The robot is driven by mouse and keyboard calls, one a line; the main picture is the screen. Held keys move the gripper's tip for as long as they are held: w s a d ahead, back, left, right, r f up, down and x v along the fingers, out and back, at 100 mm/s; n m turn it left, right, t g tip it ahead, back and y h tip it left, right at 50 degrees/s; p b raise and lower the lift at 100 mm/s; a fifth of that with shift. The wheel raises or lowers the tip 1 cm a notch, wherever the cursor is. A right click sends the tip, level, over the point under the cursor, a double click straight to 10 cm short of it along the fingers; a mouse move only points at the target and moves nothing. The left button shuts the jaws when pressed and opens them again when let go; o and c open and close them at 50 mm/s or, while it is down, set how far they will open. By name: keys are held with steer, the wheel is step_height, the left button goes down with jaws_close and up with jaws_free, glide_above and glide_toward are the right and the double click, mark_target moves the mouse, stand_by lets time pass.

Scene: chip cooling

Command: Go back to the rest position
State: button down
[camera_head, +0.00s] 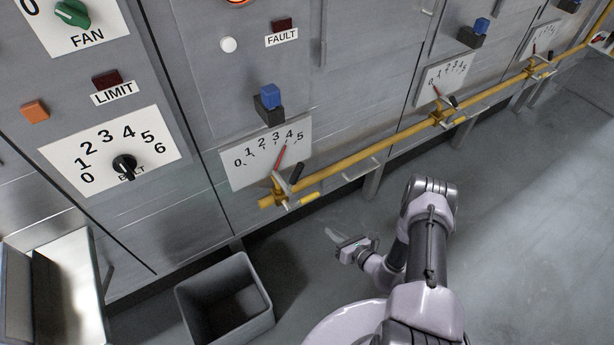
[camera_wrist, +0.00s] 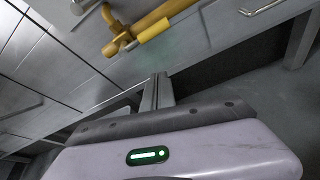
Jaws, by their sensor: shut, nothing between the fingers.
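My gripper (camera_head: 334,236) is shut and empty in the head view. It hangs in free air in front of the grey cabinet wall, below the yellow pipe and to the right of the grey bin. My arm bends up and over from the lower right. In the wrist view my shut gripper fingers (camera_wrist: 158,90) show at the middle, past the pale gripper body with its green light. They touch nothing that I can see.
A yellow pipe (camera_head: 370,152) with several valve levers runs along the cabinets. A grey open bin (camera_head: 188,308) stands on the floor at lower left. A dial panel BELT (camera_head: 105,150) and a metal chute (camera_head: 75,290) are at left. The floor at right (camera_head: 540,220) is clear.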

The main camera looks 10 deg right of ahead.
steer(key=w+a+r+n+g+y, duration=0.1)
steer(key=w+a+r+n+y, duration=0.15)
steer(key=r, duration=0.55)
steer(key=w+a+r+n+g+y, duration=0.1)
steer(key=a+r+n+g, duration=0.2)
steer(key=r, duration=0.4)
steer(key=w+a+r+n+y, duration=0.2)
steer(key=r+n, duration=0.3)
steer(key=r, duration=0.3)
steer(key=s+a+r+n+g, duration=0.3)
steer(key=r+n, duration=0.1)
steer(key=r, duration=0.3)
steer(key=s+a+r+n+g, duration=0.2)
steer(key=s+a+r+n, duration=0.15)
steer(key=r, duration=0.45)
steer(key=s+d+r+n+t+h, duration=0.1)
steer(key=s+r+n+h, duration=0.3)
steer(key=s, duration=0.6)
steer(key=s+d+r+n+t+h, duration=0.1)
steer(key=s+d+r+n+h, duration=0.2)
steer(key=s+r+n+h, duration=0.2)
steer(key=s+r+n, duration=0.3)
steer(key=s+r, duration=0.2)
steer(key=shift+s, duration=0.25)
steer(key=c, duration=2.2)
jaws_free()
steer(key=shift+r+h, duration=0.1)
steer(key=shift+h, duration=0.15)
